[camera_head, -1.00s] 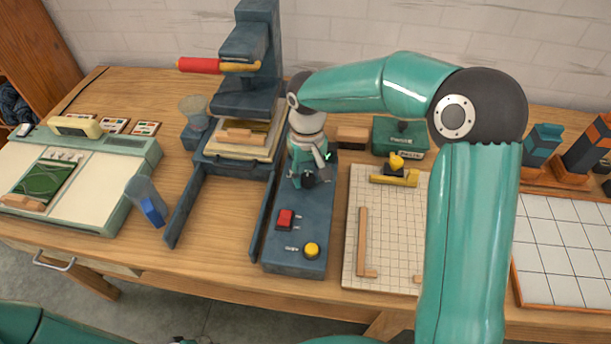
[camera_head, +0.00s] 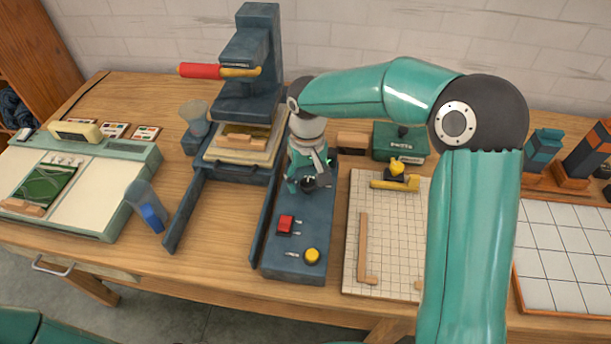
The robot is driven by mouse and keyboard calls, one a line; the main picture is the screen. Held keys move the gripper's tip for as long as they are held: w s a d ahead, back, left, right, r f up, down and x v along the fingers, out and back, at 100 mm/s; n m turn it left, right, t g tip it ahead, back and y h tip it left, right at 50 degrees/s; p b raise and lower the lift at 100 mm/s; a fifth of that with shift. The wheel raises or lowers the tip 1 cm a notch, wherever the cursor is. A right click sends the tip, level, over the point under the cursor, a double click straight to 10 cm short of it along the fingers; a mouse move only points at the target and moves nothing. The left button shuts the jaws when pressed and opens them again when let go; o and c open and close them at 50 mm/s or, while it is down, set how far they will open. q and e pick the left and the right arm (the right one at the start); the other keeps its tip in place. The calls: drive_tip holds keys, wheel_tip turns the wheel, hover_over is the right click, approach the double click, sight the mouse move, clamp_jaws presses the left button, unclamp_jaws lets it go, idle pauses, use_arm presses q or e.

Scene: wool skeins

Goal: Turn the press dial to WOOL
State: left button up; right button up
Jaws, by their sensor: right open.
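The press control box (camera_head: 304,238) is a long dark blue-grey panel on the bench beside the press (camera_head: 243,95). The dark press dial (camera_head: 317,183) sits on its upper part, and small pale label marks lie around it, too small to read. My right gripper (camera_head: 308,180) reaches down over the dial from above, open, its fingers at the dial. Whether they touch it I cannot tell, as the gripper hides part of the dial. A red switch (camera_head: 286,223) and a yellow button (camera_head: 312,256) sit lower on the box. My left gripper is not in view.
The red press handle (camera_head: 200,70) sticks out to the left. A gridded board (camera_head: 388,240) with wooden strips and a yellow tool lies right of the box. A green box (camera_head: 400,141) stands behind it.

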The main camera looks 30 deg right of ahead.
sight(307, 182)
drive_tip(key=shift+r, duration=0.1)
wheel_tip(307, 182, up, 12)
idle(0.5)
drive_tip(key=shift+f, duration=0.2)
